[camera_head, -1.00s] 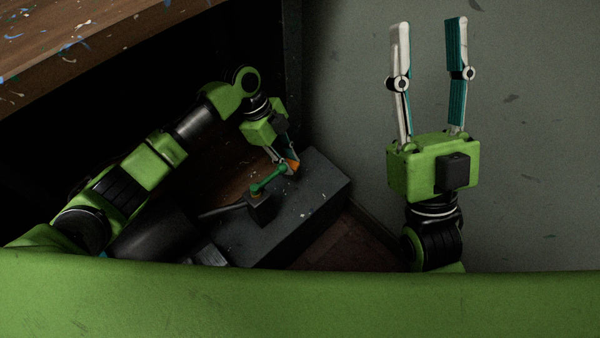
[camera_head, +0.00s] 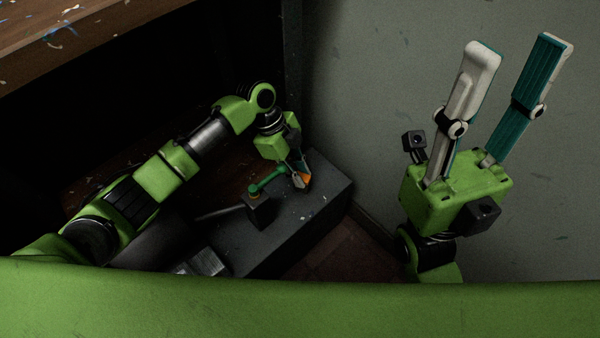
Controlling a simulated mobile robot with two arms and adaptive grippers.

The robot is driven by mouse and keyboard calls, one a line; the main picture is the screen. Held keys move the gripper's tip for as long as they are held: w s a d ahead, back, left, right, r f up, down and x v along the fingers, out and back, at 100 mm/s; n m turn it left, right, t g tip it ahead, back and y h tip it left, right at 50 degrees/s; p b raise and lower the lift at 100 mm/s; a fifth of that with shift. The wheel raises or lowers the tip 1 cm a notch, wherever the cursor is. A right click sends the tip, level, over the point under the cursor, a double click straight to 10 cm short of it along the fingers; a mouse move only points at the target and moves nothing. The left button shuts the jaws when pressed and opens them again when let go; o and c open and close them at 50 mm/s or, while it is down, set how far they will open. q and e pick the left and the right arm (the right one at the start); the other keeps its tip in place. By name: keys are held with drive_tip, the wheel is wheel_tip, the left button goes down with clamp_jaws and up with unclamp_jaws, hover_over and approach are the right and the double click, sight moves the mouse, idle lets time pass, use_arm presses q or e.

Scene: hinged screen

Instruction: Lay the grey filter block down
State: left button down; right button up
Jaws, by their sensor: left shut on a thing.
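My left gripper (camera_head: 303,182) is at the dark bench, its fingers shut at the far end of a green lever (camera_head: 268,183). An orange patch (camera_head: 306,178) shows between its fingertips; I cannot tell if it is part of the lever. The lever rises from a small black block (camera_head: 260,209) on the bench. A light grey ridged block (camera_head: 204,262), perhaps the grey filter block, shows at the bench's near left, its lower part hidden by my green body. My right gripper (camera_head: 519,47) is open and empty, raised in front of the wall.
The dark grey bench (camera_head: 325,190) has bare top to the right of the lever. A grey rod (camera_head: 218,213) lies left of the black block. A wooden, paint-flecked top (camera_head: 70,40) overhangs at upper left. A grey-green wall (camera_head: 370,100) stands behind my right gripper.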

use_arm(q)
drive_tip(key=shift+f, duration=0.1)
drive_tip(key=c, duration=1.9)
unclamp_jaws()
